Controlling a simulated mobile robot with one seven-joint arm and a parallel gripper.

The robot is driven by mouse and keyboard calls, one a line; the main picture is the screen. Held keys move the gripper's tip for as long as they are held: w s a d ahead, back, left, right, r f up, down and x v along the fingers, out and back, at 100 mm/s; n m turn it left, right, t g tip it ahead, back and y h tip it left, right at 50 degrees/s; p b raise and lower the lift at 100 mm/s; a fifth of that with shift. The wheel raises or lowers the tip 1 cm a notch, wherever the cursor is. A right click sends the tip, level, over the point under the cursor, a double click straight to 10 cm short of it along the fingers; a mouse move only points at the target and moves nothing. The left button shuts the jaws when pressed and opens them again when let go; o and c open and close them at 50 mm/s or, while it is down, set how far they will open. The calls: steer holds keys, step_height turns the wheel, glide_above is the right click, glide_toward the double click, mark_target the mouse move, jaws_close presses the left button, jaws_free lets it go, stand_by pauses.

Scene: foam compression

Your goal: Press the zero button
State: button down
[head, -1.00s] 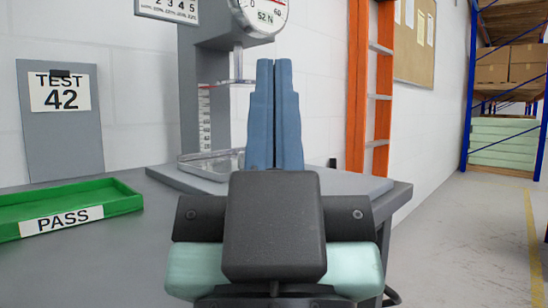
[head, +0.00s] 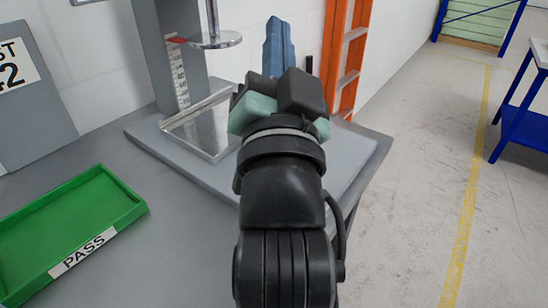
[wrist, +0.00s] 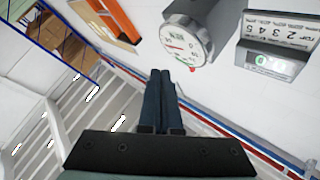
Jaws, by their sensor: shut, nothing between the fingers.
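In the wrist view a round dial gauge (wrist: 182,43) with a pale face and a small red part at its lower rim is above and right of my fingertips. Right of it is a grey box (wrist: 272,55) with a small lit green spot (wrist: 262,61) and a chart of numbers; I cannot tell whether the green spot is the zero button. My gripper (wrist: 160,73) is shut and empty, its two blue fingers together and apart from the gauge and box. In the head view my gripper (head: 274,22) points up, right of the press; gauge and box are out of frame.
A green PASS tray (head: 70,225) lies on the table.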

steer(key=w+f+m+g+p, duration=0.5)
steer(key=m+g+p, duration=0.5)
steer(key=p, duration=1.8)
steer(key=s+f+m+g+p, duration=0.3)
steer(key=s+m+p, duration=0.6)
steer(key=p, duration=0.7)
step_height(320, 180, down, 2)
steer(key=shift+s+f+m+g, duration=0.1)
steer(key=shift+s+m+g, duration=0.25)
steer(key=shift+m, duration=0.15)
steer(key=shift+f, duration=0.15)
step_height(320, 180, down, 8)
steer(key=b, duration=0.7)
steer(key=shift+r+b, duration=0.25)
steer(key=shift+b, duration=0.05)
steer(key=shift+f, duration=0.5)
steer(key=shift+f+b, duration=0.1)
steer(key=shift+b, duration=0.2)
